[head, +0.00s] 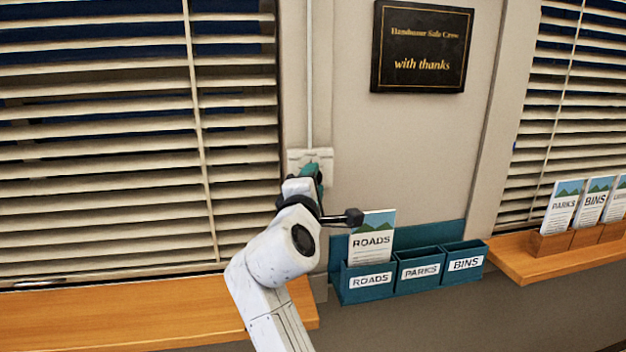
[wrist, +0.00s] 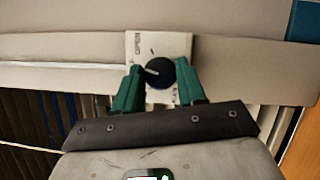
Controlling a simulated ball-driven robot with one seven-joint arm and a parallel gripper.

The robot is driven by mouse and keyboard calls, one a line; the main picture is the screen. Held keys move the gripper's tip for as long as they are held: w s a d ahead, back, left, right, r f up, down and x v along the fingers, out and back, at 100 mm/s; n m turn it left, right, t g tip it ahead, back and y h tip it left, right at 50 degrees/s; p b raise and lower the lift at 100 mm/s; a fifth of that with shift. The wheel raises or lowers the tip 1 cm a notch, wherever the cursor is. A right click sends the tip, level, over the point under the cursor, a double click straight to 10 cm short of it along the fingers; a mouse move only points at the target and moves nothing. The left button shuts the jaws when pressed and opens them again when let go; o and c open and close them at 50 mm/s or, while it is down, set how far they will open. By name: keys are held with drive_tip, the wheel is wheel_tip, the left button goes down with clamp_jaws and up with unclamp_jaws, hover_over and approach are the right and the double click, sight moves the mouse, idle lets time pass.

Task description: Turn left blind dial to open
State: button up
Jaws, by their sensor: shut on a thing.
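The left blind dial (wrist: 160,72) is a round black knob with a pale pointer mark toward the left of the wrist view. It sits on a pale wall plate (wrist: 148,40) lettered OPEN near its upper left; other lettering is partly covered. My gripper (wrist: 161,75) has its green fingers on both sides of the dial and is shut on it. In the head view my gripper (head: 313,176) is at the plate (head: 297,157), hiding the dial. The left blind (head: 100,150) has pale slats with dark gaps between them.
A teal rack (head: 357,295) labelled ROADS, PARKS and BINS is close to the right of my arm, with a ROADS leaflet (head: 371,240). A black plaque (head: 421,47) hangs above. Wooden sills (head: 130,312) run below both windows. The right blind (head: 575,90) is beyond.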

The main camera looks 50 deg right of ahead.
drive_tip(key=shift+r+m+g+y+p, duration=0.1)
drive_tip(key=shift+m+g+y+p, duration=0.15)
drive_tip(key=shift+m+y+p, duration=0.65)
drive_tip(key=shift+m+g+y+p, duration=0.1)
drive_tip(key=shift+m+g+p, duration=0.1)
drive_tip(key=shift+m, duration=1.3)
drive_tip(key=shift+r+m+g+y+p, duration=0.1)
drive_tip(key=shift+m+g+y+p, duration=0.15)
drive_tip(key=shift+m+y+p, duration=0.65)
drive_tip(key=shift+f+m+h+b, duration=0.1)
drive_tip(key=shift+m+h+b, duration=0.25)
drive_tip(key=shift+m, duration=0.15)
drive_tip(key=o, duration=1)
drive_tip(key=b+v, duration=0.2)
drive_tip(key=v, duration=0.8)
drive_tip(key=shift+s+a, duration=0.3)
